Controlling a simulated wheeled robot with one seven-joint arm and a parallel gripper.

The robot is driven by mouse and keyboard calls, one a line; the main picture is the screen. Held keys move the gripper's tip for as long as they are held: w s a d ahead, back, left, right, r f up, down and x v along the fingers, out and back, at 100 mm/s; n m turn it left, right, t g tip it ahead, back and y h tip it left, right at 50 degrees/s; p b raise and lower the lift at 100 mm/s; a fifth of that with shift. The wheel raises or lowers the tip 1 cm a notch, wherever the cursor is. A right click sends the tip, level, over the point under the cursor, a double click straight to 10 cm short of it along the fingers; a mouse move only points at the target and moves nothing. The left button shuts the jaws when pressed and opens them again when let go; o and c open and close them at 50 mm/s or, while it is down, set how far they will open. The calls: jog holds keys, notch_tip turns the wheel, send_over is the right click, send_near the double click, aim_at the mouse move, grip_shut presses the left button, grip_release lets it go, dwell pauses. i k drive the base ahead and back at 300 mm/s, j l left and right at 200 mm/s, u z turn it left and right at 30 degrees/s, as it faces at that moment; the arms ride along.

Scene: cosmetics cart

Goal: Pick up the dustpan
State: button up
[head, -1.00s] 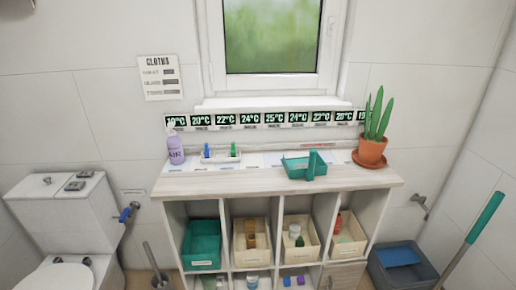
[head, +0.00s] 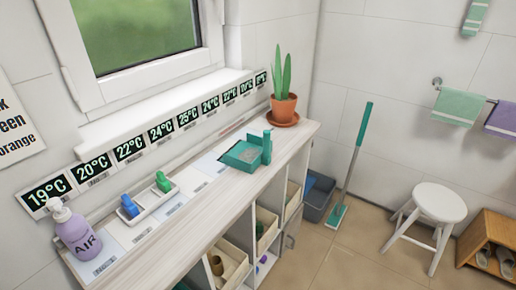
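The teal dustpan (head: 241,156) lies on the wooden top of the cubby shelf (head: 208,202), toward its far end. It has a greyish inner face, and a teal upright part that looks like its handle stands at its right side. It is a little in front of the potted plant. My gripper is not in view, and nothing is seen touching the dustpan.
On the top stand a purple pump bottle (head: 77,234), a white tray (head: 150,203) with blue and green items, and a potted plant (head: 284,106). A teal-handled mop (head: 350,165) leans by a grey bin (head: 318,197). A white stool (head: 438,205) stands right. Floor between is clear.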

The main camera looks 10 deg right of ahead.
aim_at(246, 157)
jog(key=u, duration=0.2)
jog(key=i+l+u, duration=0.75)
jog(key=i+l, duration=0.2)
